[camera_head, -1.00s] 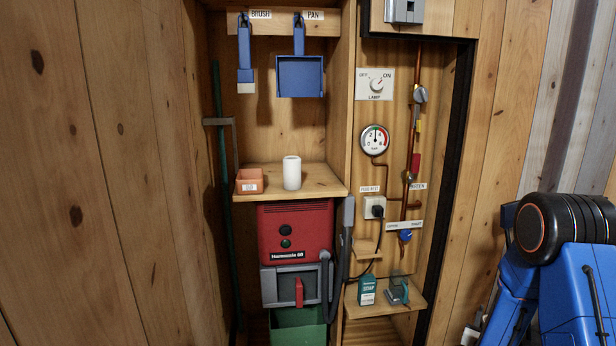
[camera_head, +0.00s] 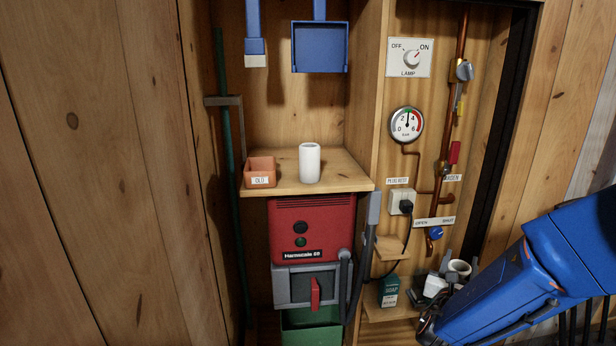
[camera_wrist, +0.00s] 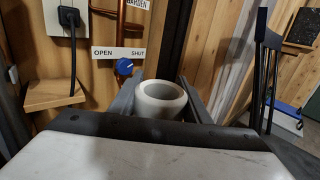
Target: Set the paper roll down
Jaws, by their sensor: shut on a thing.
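The paper roll (camera_head: 459,267) is a short white hollow cylinder, held at my gripper (camera_head: 461,272) in front of the lower right shelf. In the wrist view the roll (camera_wrist: 161,98) sits between the two grey fingers of my gripper (camera_wrist: 160,100), its open end facing up. The gripper is shut on it. The roll's lower part is hidden, and I cannot tell whether it touches the shelf. A second white cylinder (camera_head: 309,164) stands upright on the upper wooden shelf (camera_head: 345,178), apart from my gripper.
An orange "OLD" box (camera_head: 260,172) stands on the upper shelf. The lower right shelf (camera_head: 385,313) holds a green soap box (camera_head: 389,291). A plug with a cable (camera_head: 405,207) and a blue valve knob (camera_head: 436,233) are close above my gripper.

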